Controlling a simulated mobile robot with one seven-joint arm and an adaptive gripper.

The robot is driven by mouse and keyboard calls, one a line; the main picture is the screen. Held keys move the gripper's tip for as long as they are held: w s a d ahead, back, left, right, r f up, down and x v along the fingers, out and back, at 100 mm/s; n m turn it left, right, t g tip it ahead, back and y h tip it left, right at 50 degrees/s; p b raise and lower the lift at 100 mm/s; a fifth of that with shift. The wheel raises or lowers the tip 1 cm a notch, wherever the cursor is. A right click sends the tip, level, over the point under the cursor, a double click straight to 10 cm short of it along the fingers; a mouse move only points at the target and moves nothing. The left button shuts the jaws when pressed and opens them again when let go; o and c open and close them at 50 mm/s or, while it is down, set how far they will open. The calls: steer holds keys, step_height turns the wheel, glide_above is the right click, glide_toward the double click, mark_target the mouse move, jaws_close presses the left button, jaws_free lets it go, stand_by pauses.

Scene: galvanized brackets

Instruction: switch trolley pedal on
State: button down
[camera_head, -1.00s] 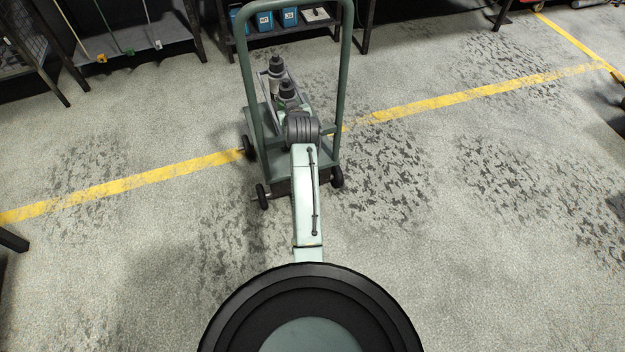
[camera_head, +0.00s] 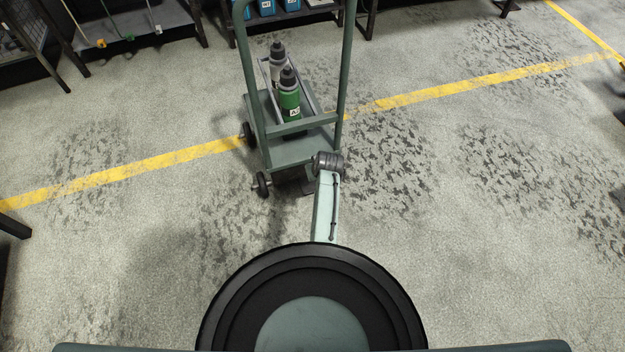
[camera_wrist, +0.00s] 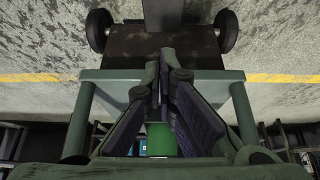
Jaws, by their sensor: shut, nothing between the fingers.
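The trolley (camera_head: 305,150) is a green tubular-framed cart with dark wheels, standing ahead of me in the head view. A dark flat plate at its near lower edge, which looks like the pedal (camera_head: 307,186), sticks out low by the floor, partly behind my arm. In the wrist view a dark strip, likely the same pedal (camera_wrist: 163,14), runs out between the two wheels at the top. My gripper (camera_wrist: 165,58) is shut and empty, its fingertips seen against the trolley's dark end panel (camera_wrist: 125,48). In the head view my arm hides the gripper; contact cannot be told.
A green bottle (camera_head: 289,95) and a grey one (camera_head: 277,62) stand in the trolley's rack. A shelf with blue bins (camera_head: 267,8) is behind. A dark-legged table (camera_head: 135,30) stands back left. The floor on the right is open, crossed by a yellow line (camera_head: 440,98).

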steer(key=b, duration=1.1)
glide_above(309, 183)
steer(key=s, duration=0.2)
steer(key=f, duration=0.9)
steer(key=shift+w+d, duration=0.15)
steer(key=shift+d, duration=0.2)
steer(key=shift+s+d+f+b, duration=0.1)
steer(key=shift+s+f+b, duration=0.1)
steer(key=shift+f+b, duration=1)
steer(key=shift+s+f, duration=0.2)
steer(key=shift+f, duration=0.4)
